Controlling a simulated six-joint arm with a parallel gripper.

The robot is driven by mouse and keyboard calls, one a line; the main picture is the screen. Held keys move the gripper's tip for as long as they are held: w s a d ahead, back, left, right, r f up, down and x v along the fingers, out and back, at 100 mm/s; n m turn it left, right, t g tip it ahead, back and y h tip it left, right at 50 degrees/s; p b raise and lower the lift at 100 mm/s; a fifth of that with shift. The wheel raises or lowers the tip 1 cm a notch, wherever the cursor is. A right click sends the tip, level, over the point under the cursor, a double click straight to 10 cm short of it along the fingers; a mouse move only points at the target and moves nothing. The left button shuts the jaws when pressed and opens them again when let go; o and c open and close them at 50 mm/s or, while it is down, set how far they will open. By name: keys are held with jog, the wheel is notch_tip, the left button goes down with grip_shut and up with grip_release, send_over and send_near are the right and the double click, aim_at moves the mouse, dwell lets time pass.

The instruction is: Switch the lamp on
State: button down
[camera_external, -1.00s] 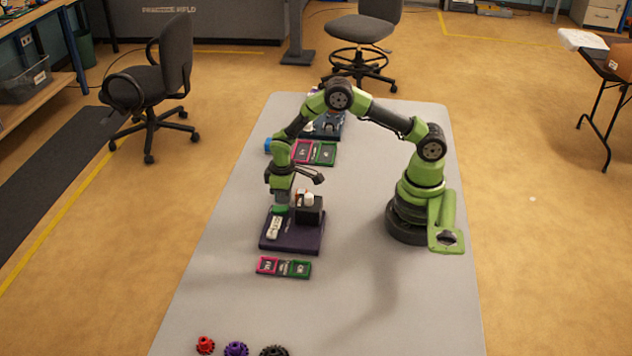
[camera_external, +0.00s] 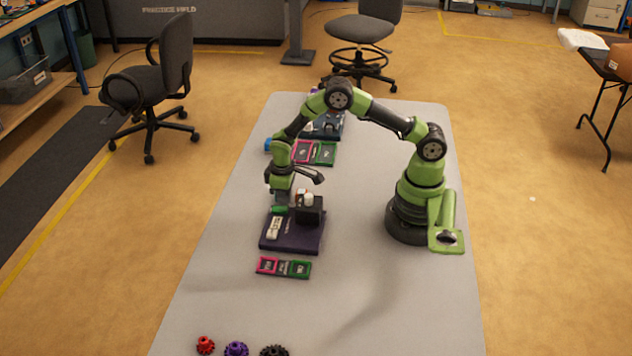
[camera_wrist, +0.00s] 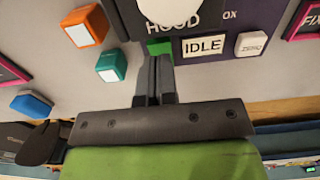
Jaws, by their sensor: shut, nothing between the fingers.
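A dark purple base plate (camera_external: 292,240) stands on the grey table under my gripper. It carries a black box (camera_external: 310,216) with a white rounded part (camera_external: 306,199) on top, a pale strip (camera_external: 274,228) and a small green block. I cannot tell whether any of these is a lit lamp. In the wrist view a white dome (camera_wrist: 162,8), the lettering HOOD and a white IDLE label (camera_wrist: 205,46) show. My gripper (camera_external: 281,205) points down, shut and empty. In the wrist view its fingertips (camera_wrist: 158,58) are right by the green block (camera_wrist: 159,47); contact is unclear.
Pink and green framed cards (camera_external: 283,267) lie in front of the plate. Gears (camera_external: 236,348) lie at the table's front. The table's right front is clear.

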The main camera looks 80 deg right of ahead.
jog(key=shift+f, duration=1.25)
dwell(0.6)
jog(key=shift+r, duration=3.5)
jog(key=shift+r, duration=0.15)
notch_tip(320, 180, up, 8)
jog(key=f+t, duration=0.1)
send_over(285, 208)
jog(key=s, duration=0.2)
jog(key=s+r+m+t+y, duration=0.1)
jog(key=s+r+m+t, duration=0.1)
jog(key=s+r, duration=0.55)
jog(key=s+r+m+t+y, duration=0.1)
jog(key=s+r+t, duration=0.3)
jog(key=s, duration=0.9)
notch_tip(285, 208, up, 2)
jog(key=shift+r+m, duration=0.1)
jog(key=shift+m, duration=0.4)
